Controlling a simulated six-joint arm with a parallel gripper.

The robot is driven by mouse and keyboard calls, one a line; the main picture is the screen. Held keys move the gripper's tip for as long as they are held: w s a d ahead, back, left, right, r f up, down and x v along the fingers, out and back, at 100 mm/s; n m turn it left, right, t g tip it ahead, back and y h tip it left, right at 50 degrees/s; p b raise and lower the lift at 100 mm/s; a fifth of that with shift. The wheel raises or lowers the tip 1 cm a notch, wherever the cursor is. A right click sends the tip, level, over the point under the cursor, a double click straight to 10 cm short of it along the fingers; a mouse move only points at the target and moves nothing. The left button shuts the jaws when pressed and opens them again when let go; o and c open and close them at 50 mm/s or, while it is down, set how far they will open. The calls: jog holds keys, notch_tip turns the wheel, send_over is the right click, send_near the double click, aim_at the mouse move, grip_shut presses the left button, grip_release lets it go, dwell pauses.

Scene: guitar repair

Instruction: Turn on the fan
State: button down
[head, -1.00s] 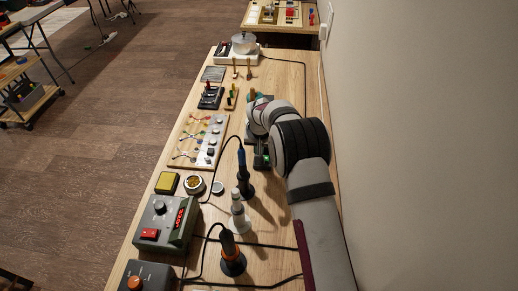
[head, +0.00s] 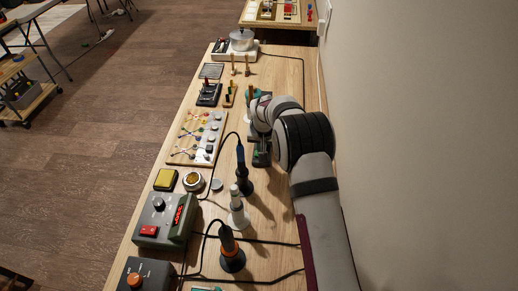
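My arm reaches in from the lower right along the wall side of the wooden workbench (head: 284,72). Its end bends down toward the bench, and my gripper (head: 262,153) is low over the bench to the right of the parts board. The fingertips are small and dark here, so I cannot tell whether they are open or shut. I cannot make out a fan with certainty; my arm covers part of the bench there. A teal item (head: 253,93) shows partly behind my wrist.
A green-grey station (head: 165,219) with a red switch, a yellow sponge (head: 166,180) and a parts board (head: 199,136) line the left edge. The wall (head: 420,150) bounds the right.

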jog(key=r, duration=0.4)
jog(key=shift+d+r, duration=0.2)
jog(key=shift+d, duration=0.1)
jog(key=v, duration=0.9)
jog(key=shift+r, duration=0.25)
jog(key=shift+s, duration=0.1)
jog(key=shift+a+r, duration=0.1)
jog(key=shift+a, duration=0.55)
jog(key=x, duration=0.8)
jog(key=s+x, duration=0.1)
jog(key=x, duration=0.4)
jog(key=shift+a, duration=0.1)
jog(key=shift+a+f, duration=0.1)
jog(key=shift+f, duration=0.5)
